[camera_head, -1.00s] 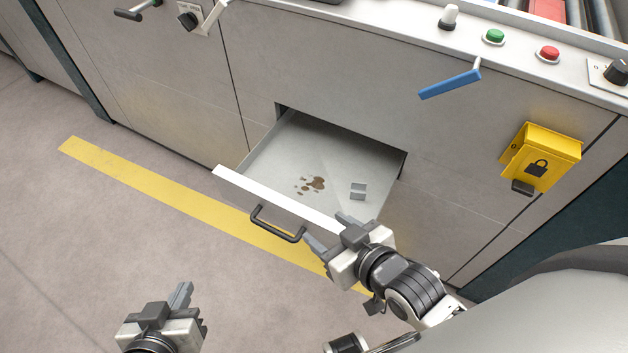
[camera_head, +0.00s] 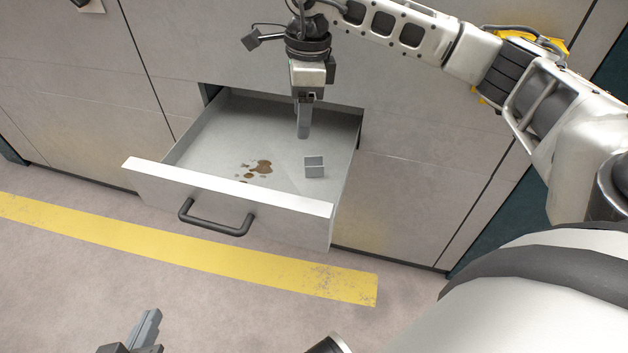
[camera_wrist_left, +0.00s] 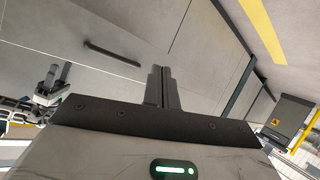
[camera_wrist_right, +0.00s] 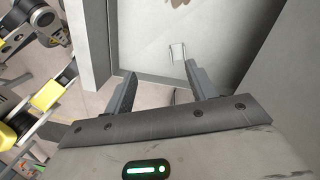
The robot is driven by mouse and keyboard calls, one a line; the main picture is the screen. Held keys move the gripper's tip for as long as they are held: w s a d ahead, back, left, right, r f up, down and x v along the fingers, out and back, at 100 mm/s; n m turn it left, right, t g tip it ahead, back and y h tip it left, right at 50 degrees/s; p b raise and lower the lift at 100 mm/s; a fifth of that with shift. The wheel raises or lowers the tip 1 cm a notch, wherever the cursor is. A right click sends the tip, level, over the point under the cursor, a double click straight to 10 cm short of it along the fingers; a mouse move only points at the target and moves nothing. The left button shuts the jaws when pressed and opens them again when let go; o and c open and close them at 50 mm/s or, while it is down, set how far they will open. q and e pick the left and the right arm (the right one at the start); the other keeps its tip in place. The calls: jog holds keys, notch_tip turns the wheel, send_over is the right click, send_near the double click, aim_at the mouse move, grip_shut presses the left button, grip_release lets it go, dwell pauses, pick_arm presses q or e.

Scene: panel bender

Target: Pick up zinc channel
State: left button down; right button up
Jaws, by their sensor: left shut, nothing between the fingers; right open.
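The zinc channel (camera_head: 314,167) is a small grey U-shaped piece on the floor of the open drawer (camera_head: 230,179), near its right side. It also shows in the right wrist view (camera_wrist_right: 177,52), beyond the fingertips. My right gripper (camera_head: 304,134) points down over the back part of the drawer, behind the channel and apart from it. Its fingers stand open and empty in the right wrist view (camera_wrist_right: 158,85). My left gripper (camera_head: 150,318) is low at the front, away from the drawer, with its fingers shut together and empty in the left wrist view (camera_wrist_left: 162,82).
A brown stain (camera_head: 256,169) marks the drawer floor left of the channel. The drawer has a black handle (camera_head: 216,220) on its front. A yellow floor line (camera_head: 190,250) runs before the cabinet.

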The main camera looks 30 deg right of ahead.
jog(key=d+h, duration=0.1)
jog(key=d, duration=0.2)
jog(key=b, duration=0.3)
send_over(319, 161)
jog(key=s+a, duration=0.1)
jog(key=f, duration=0.9)
jog(key=shift+a+f, duration=0.2)
jog(key=shift+f, duration=0.1)
jog(key=f, duration=0.1)
jog(key=f+b, duration=0.1)
jog(key=f, duration=0.1)
jog(key=f+b, duration=0.1)
jog(key=shift+d+f, duration=0.25)
jog(key=shift+d, duration=0.1)
jog(key=shift+f, duration=0.35)
pick_arm(q)
jog(key=shift+w+d+r+n+t+h, duration=0.1)
jog(key=shift+d+r+n+t+h, duration=0.1)
jog(key=shift+d+r+t+h, duration=0.3)
jog(key=shift+w+d+r+n+t+h, duration=0.1)
jog(key=shift+d+r+n+t+h, duration=0.15)
jog(key=shift+r+t, duration=0.3)
pick_arm(e)
jog(key=c, duration=1.1)
